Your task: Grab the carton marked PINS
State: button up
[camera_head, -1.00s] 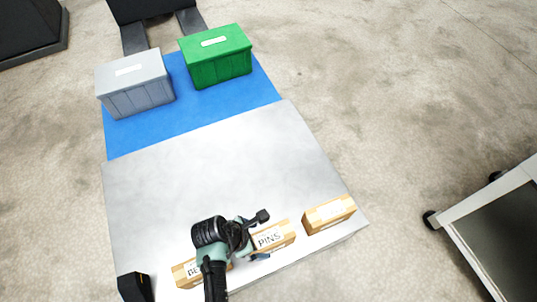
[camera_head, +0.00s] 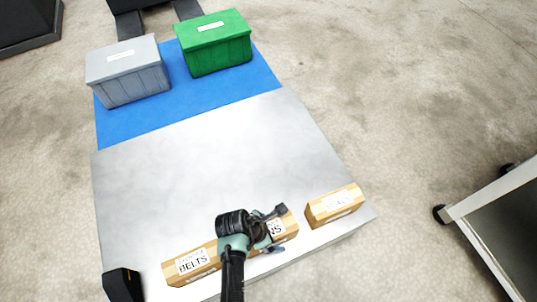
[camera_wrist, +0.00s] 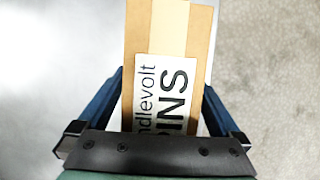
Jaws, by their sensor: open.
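The PINS carton (camera_head: 289,226) is a brown box with a white label, in the front middle of the grey table. My arm and gripper hide part of it in the head view, leaving only the end of its label readable. In the wrist view the PINS carton (camera_wrist: 178,50) lies lengthwise between the two blue fingers, its label partly hidden by the gripper body. My gripper (camera_wrist: 165,100) is open, with a finger on each side of the carton. Gaps show beside it; I cannot tell exact height or contact. In the head view my gripper (camera_head: 270,232) is over the carton.
The BELTS carton (camera_head: 192,265) stands close to the left. Another carton (camera_head: 334,205), its label washed out, stands to the right. A grey bin (camera_head: 130,78) and a green bin (camera_head: 215,45) stand on the blue surface (camera_head: 190,105) behind. The table's middle (camera_head: 210,160) is clear.

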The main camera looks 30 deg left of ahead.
grip_shut()
jog(key=shift+r, duration=0.1)
dwell(0.4)
jog(key=shift+r, duration=0.1)
